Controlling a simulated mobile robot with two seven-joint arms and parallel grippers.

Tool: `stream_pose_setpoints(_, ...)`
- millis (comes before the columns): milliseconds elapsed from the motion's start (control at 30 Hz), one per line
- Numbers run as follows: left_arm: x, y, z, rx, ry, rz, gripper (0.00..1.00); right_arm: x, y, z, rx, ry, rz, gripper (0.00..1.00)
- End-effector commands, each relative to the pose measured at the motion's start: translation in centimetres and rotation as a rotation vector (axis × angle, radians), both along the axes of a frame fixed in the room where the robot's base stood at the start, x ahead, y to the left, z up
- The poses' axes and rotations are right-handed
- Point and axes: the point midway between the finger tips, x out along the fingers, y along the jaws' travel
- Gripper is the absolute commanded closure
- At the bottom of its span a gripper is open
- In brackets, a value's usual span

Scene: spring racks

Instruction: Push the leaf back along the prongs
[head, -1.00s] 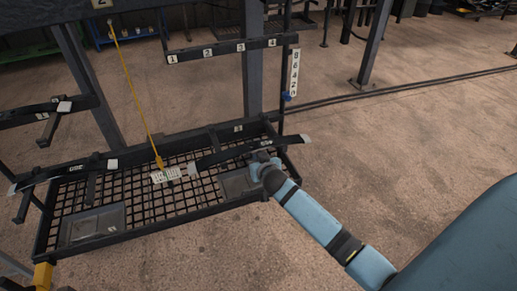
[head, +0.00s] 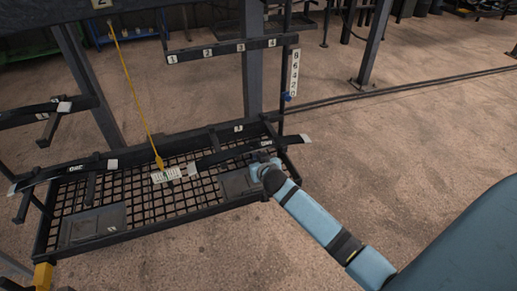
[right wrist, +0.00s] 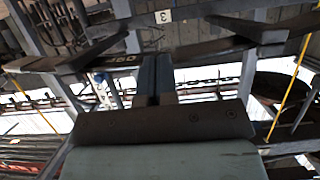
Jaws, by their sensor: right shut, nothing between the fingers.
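A long dark curved leaf (head: 233,155) with pale ends lies across the right part of the low rack. In the right wrist view a leaf (right wrist: 215,48) spans the picture just beyond my fingers, with dark prongs (right wrist: 124,12) crossing it. My right gripper (head: 258,161) is at the near side of this leaf, right of its middle. Its fingers (right wrist: 155,75) are shut with nothing between them, and the tips are at or very near the leaf's face. I cannot tell whether they touch. The prongs under the leaf are mostly hidden in the head view. My left gripper is out of view.
The rack has a mesh floor (head: 145,195) with flat grey plates (head: 93,225). More leaves (head: 62,172) rest on prongs at the left. A yellow cord (head: 135,90) hangs to a white tag. A numbered bar (head: 222,48) and a post stand behind. The floor at right is clear.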

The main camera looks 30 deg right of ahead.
Motion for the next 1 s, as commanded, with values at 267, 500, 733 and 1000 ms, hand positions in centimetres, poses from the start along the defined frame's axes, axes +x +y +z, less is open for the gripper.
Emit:
stream_pose_setpoints(267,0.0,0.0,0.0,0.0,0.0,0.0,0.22,0.0,0.0,0.0,0.0,0.0,0.0,1.0)
stream_pose_setpoints(500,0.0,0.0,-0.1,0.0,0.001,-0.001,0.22,0.0,0.0,0.0,0.0,0.0,0.0,1.0)
stream_pose_setpoints(733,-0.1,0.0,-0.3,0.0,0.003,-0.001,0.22,0.6,-0.1,0.0,-0.001,-0.001,0.0,1.0)
stream_pose_setpoints(1000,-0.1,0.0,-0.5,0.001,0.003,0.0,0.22,1.7,-0.4,0.0,0.0,0.0,0.0,1.0)
